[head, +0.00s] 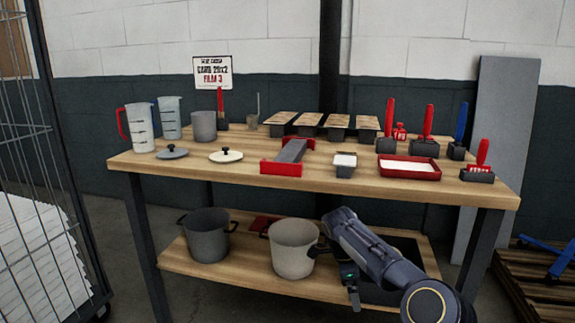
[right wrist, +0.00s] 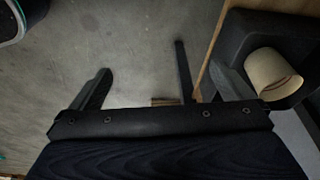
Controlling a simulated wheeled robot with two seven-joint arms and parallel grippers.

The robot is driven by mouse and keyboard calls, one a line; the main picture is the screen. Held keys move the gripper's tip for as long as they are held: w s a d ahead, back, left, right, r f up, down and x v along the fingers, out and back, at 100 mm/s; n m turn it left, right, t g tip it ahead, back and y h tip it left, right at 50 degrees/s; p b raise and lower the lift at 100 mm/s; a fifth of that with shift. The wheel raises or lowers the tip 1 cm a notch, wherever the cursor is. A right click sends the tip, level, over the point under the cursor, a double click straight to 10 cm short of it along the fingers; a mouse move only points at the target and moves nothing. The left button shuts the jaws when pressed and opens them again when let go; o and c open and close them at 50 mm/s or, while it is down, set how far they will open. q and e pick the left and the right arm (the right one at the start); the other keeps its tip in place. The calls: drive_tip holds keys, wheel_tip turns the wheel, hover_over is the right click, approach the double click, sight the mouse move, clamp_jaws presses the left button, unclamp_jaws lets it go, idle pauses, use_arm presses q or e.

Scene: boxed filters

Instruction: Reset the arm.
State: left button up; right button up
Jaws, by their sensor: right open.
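My right arm (head: 368,248) reaches in from the lower right of the head view, in front of the table's lower shelf. Its jaws are hard to make out there. In the right wrist view my right gripper (right wrist: 166,88) is open, its two dark fingers wide apart. Nothing is held between them; bare grey floor and a dark post show beyond. My left arm and gripper are not in view.
The wooden table (head: 225,171) holds jugs, lids, trays and red-handled tools. A grey pot (head: 207,240) and a beige pot (head: 292,252) stand on the lower shelf, the beige one close to my arm. In the right wrist view a black bin holds a beige cylinder (right wrist: 274,76).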

drive_tip(key=s+d+r+n+t+y, duration=0.1)
drive_tip(key=s+d+r+n, duration=0.3)
drive_tip(key=s+r, duration=0.45)
drive_tip(key=s+d+r+n+t+y, duration=0.1)
drive_tip(key=s+r+n+t+y, duration=0.1)
drive_tip(key=s+r+n, duration=0.6)
drive_tip(key=s+a+f+n+t+y, duration=0.1)
drive_tip(key=s+f+n+t+y, duration=0.2)
drive_tip(key=s, duration=1)
drive_tip(key=s+a+f+n+y, duration=0.15)
drive_tip(key=s+f, duration=0.35)
drive_tip(key=s, duration=0.8)
wheel_tip(320, 180, up, 31)
drive_tip(key=n+p, duration=0.1)
drive_tip(key=p, duration=3)
drive_tip(key=shift+w+h, duration=0.2)
drive_tip(key=shift+h, duration=0.15)
